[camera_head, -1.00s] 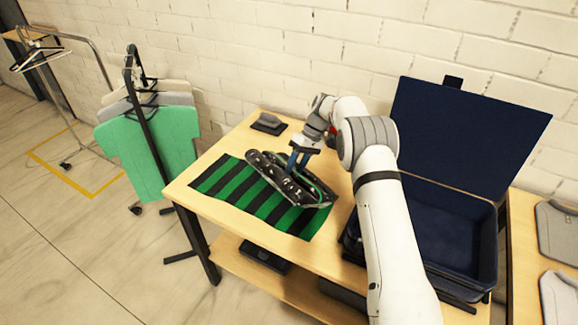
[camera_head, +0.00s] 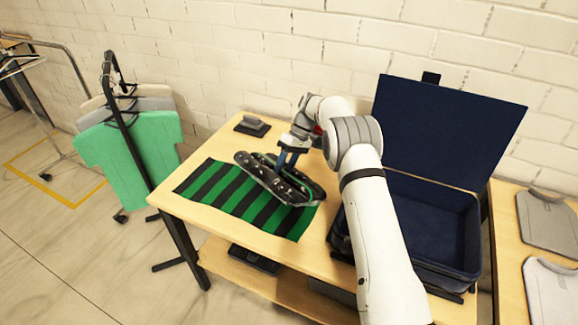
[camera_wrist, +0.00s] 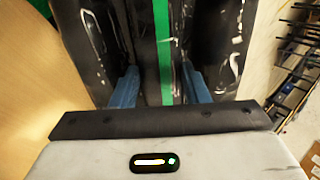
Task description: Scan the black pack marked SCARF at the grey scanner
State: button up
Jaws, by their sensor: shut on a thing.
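A glossy black pack (camera_head: 266,180) hangs tilted in my gripper (camera_head: 288,158), above the striped mat on the table. In the wrist view the pack (camera_wrist: 215,40) fills the middle, with a green stripe down it and my gripper's blue fingers (camera_wrist: 165,88) on either side. My gripper is shut on the pack. No SCARF marking can be read. The small grey device (camera_head: 252,125) on a dark base at the table's back left looks like the scanner. It stands apart from the pack, to its left and farther back.
A green and black striped mat (camera_head: 215,194) lies on the wooden table (camera_head: 200,165). An open dark blue box (camera_head: 424,222) with a raised lid stands at the right. A garment rack with a green shirt (camera_head: 135,158) stands left of the table. Grey folded items (camera_head: 550,222) lie on the right table.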

aim_at(273, 174)
jog(key=s+a+r, duration=0.1)
jog(key=s+r, duration=0.1)
jog(key=s+a+r, duration=0.1)
jog(key=s+r, duration=0.1)
jog(key=s, duration=0.1)
jog(key=s+a+r, duration=0.1)
jog(key=s+r, duration=0.2)
